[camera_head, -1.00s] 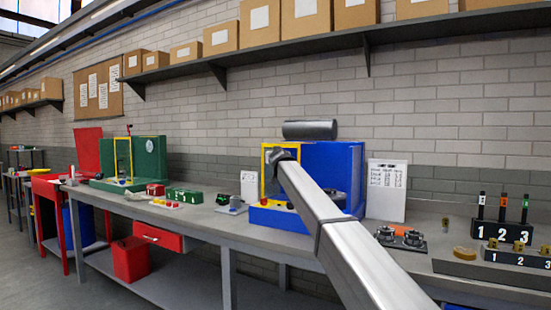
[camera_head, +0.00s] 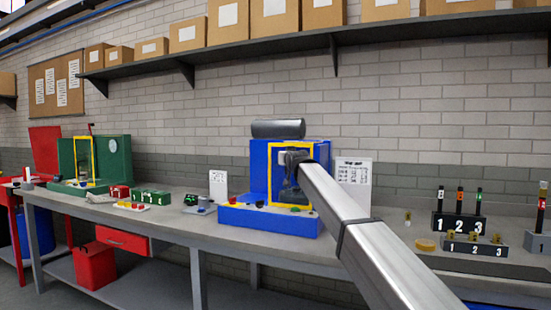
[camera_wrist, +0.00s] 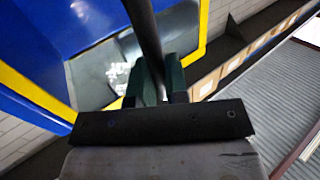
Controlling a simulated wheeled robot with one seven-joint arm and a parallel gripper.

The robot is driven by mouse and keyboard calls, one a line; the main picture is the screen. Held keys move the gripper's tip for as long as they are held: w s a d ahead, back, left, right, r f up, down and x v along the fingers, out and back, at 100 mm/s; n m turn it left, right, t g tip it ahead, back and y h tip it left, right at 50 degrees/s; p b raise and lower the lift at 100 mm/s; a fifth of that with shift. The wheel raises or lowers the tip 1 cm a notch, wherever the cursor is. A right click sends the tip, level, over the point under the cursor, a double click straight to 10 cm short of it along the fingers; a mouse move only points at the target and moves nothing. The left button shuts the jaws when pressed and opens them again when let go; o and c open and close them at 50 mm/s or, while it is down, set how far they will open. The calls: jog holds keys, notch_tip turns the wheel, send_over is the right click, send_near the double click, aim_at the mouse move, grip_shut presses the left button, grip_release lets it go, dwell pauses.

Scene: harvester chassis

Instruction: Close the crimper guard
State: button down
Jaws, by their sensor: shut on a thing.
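The blue crimper (camera_head: 258,170) stands on the grey bench with a black cylinder (camera_head: 278,129) on top. Its yellow-framed guard (camera_head: 272,172) stands upright across the front opening, looking roughly flush with the housing. I cannot tell whether it is fully against it. My gripper (camera_head: 298,158) is at the guard, hiding part of the frame and opening. In the wrist view my gripper (camera_wrist: 157,82) is shut on a dark bar (camera_wrist: 143,28), apparently the guard's handle. Behind it are the guard's clear panel and yellow frame (camera_wrist: 203,32), with the blue housing (camera_wrist: 90,25) at upper left.
A green machine (camera_head: 116,158), a green box (camera_head: 151,197) and small parts stand left on the bench. A printed card (camera_head: 353,178) stands right of the crimper. Numbered black holders (camera_head: 459,225) stand farther right. A shelf (camera_head: 300,57) with cartons runs above.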

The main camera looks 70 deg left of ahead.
jog(key=shift+w+d, duration=0.25)
jog(key=shift+w, duration=0.05)
jog(key=c, duration=1.1)
grip_release()
jog(key=shift+w+d, duration=0.1)
jog(key=shift+c, duration=0.2)
jog(key=s+d, duration=0.1)
jog(key=d, duration=0.9)
jog(key=shift+s+d, duration=0.15)
jog(key=shift+d, duration=0.15)
